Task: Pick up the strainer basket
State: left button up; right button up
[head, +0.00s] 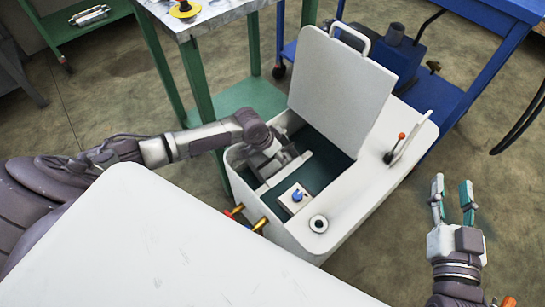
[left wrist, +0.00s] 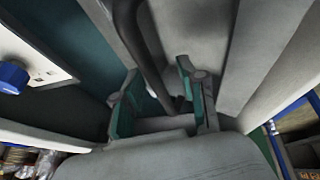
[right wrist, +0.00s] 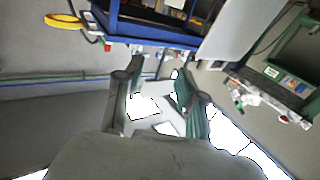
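My left gripper (head: 282,158) reaches down into the open white tank (head: 290,235), below its raised lid (head: 340,95). In the left wrist view its two fingers (left wrist: 157,95) stand apart. A dark bar (left wrist: 150,50) runs down between them; I cannot tell whether they touch it, or whether it belongs to the strainer basket. No clear outline of a basket shows, and the gripper hides part of the tank's inside. My right gripper (head: 452,192) is open and empty, in the air right of the tank; its spread fingers also show in the right wrist view (right wrist: 155,90).
A small white box with a blue knob (head: 297,196) sits inside the tank. A lever with a red knob (head: 398,145) stands on its top. A green-legged table (head: 225,12) stands behind left, a blue cart (head: 490,55) behind right. A white surface (head: 150,250) fills the front left.

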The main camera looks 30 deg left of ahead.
pick_arm(q)
grip_shut()
dwell(0.4)
